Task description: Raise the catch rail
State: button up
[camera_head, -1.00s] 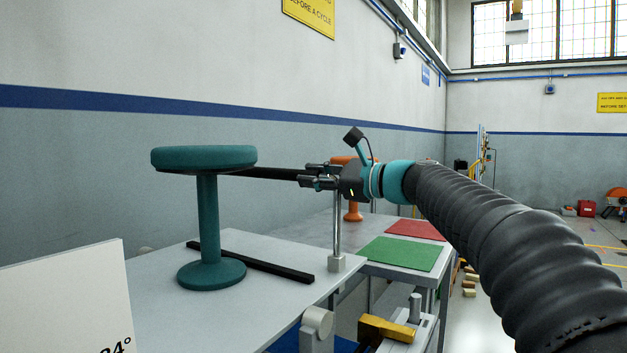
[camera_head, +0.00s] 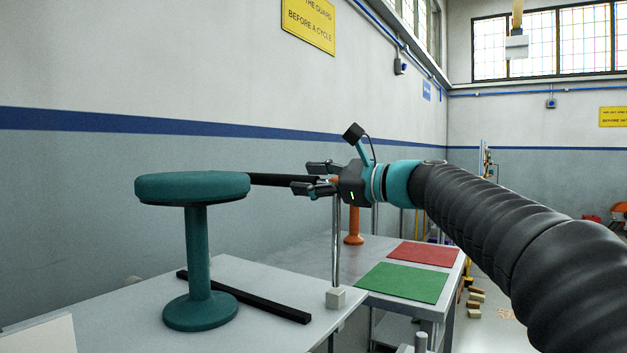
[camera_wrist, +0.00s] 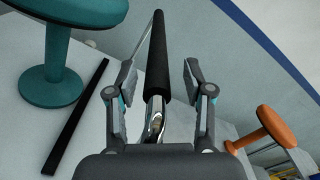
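The catch rail (camera_head: 275,180) is a black horizontal bar on a slim chrome post (camera_head: 336,245), about level with the teal stool's seat (camera_head: 192,188). Its far end is hidden behind that seat in the head view. My gripper (camera_head: 303,178) is at the rail's post end. In the wrist view, the rail (camera_wrist: 159,50) runs between the fingers of my gripper (camera_wrist: 159,68). A gap shows on each side, so the gripper is open around the rail and not clamped on it.
The teal stool stands on the white table (camera_head: 250,275) beside a loose black bar (camera_head: 250,297). An orange stool (camera_head: 354,225) stands behind the post. Green (camera_head: 402,282) and red (camera_head: 424,253) mats lie to the right. The wall is close behind.

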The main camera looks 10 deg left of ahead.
jog(key=v, duration=1.2)
jog(key=s+d+f+n+h, duration=0.5)
jog(key=s+f, duration=0.3)
jog(key=f, duration=0.5)
jog(key=s+d+f+n+h, duration=0.5)
jog(key=s+d+f, duration=0.3)
jog(key=f, duration=0.5)
jog(key=s+d+f+n+h, duration=0.5)
jog(key=s+d+f+h, duration=0.2)
jog(key=f, duration=0.6)
jog(key=shift+s+f, duration=0.25)
jog(key=shift+s, duration=0.95)
jog(key=shift+a, duration=0.1)
